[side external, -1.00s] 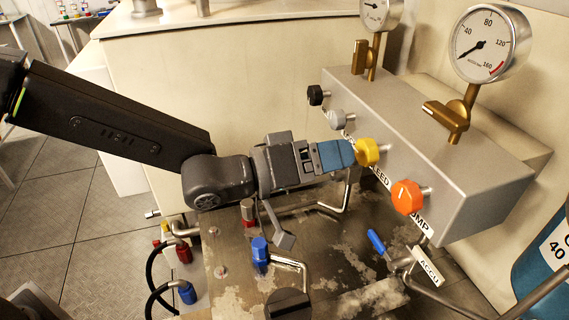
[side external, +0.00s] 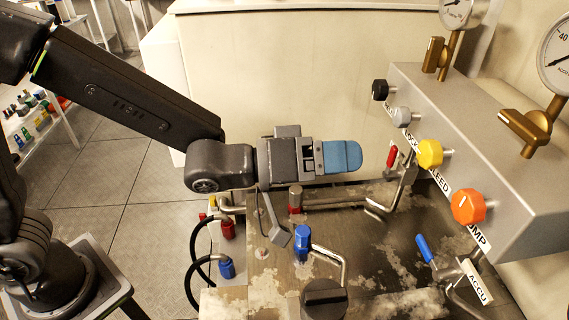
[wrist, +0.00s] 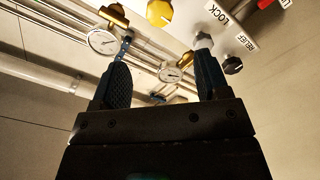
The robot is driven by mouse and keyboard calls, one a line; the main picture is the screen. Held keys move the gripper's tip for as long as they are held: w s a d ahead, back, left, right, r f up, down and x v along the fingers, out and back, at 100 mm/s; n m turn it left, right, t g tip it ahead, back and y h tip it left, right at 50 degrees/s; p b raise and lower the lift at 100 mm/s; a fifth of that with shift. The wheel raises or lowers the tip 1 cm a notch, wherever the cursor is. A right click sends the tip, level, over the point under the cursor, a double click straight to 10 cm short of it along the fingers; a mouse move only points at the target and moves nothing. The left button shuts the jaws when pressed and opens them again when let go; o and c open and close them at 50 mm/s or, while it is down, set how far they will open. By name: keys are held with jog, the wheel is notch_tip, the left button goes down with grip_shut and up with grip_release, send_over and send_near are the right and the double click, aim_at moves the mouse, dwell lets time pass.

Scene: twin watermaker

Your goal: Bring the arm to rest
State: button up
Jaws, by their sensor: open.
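My gripper (side external: 343,157) has blue fingers and points right, level, in the side view. It is in free space above the metal bench, to the left of the grey valve panel and apart from its knobs. In the wrist view my gripper (wrist: 162,85) shows two dark fingers spread apart with nothing between them. The yellow knob (side external: 430,154) is the closest panel knob level with the fingertips; it also shows in the wrist view (wrist: 160,13). The orange knob (side external: 468,206), grey knob (side external: 401,115) and black knob (side external: 380,90) sit on the same panel face.
The grey panel box (side external: 480,130) carries brass valves and gauges. The stained metal bench (side external: 370,255) has a blue-handled valve (side external: 303,240), a red-handled lever (side external: 391,157) and a blue lever (side external: 425,248). Open tiled floor (side external: 110,175) lies to the left, with a shelf beyond it.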

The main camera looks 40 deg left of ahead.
jog(key=s+a+n+g+y, duration=0.1)
jog(key=s+a+y, duration=0.1)
jog(key=a+y, duration=1.2)
jog(key=s+a+f+m+g+h, duration=0.1)
jog(key=s+a+g, duration=0.5)
jog(key=s+a, duration=0.6)
jog(key=shift+s+a+f, duration=0.2)
jog(key=shift+s+f, duration=0.4)
jog(key=shift+s, duration=0.45)
